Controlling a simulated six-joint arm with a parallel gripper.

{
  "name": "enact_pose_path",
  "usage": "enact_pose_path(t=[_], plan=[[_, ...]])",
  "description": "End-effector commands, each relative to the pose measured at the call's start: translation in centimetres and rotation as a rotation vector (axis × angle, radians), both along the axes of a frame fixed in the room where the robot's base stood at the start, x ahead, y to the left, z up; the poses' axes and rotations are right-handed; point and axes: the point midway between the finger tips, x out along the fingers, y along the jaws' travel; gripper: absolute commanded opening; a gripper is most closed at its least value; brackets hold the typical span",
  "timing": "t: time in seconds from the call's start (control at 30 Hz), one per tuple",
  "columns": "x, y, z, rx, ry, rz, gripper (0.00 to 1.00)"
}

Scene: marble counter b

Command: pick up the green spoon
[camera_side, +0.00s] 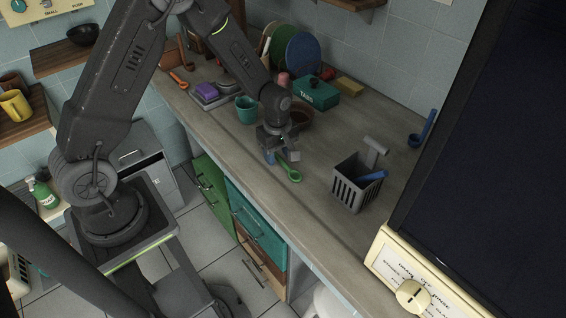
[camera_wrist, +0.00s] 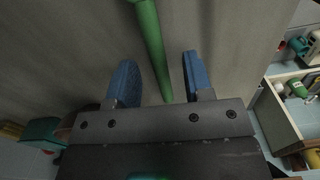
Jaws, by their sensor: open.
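The green spoon (camera_side: 291,174) lies on the counter near its front edge, below my gripper (camera_side: 277,158). Its round end shows in the side view, and the rest is partly hidden by my gripper. In the wrist view, its green handle (camera_wrist: 150,45) runs from the top edge down between my two blue fingertips. My gripper (camera_wrist: 158,80) is open, with one finger on each side of the handle. I cannot tell whether either finger touches it.
A dark slotted basket (camera_side: 357,183) holding a blue utensil stands to the right. A teal cup (camera_side: 246,109) and a brown bowl (camera_side: 300,116) stand behind, with a teal box (camera_side: 315,94) farther back. A blue ladle (camera_side: 422,130) is at the far right. The counter (camera_side: 322,155) between spoon and basket is clear.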

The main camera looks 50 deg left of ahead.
Motion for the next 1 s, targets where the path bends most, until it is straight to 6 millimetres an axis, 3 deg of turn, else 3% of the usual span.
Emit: enact_pose_path(t=[0.23,0.7,1.0], plan=[[0.02,-0.01,-0.09,0.0,-0.001,0.0,0.45],[0.01,-0.01,-0.07,0.0,0.0,0.0,0.0],[0.02,-0.01,-0.01,0.0,0.0,0.0,0.0]])
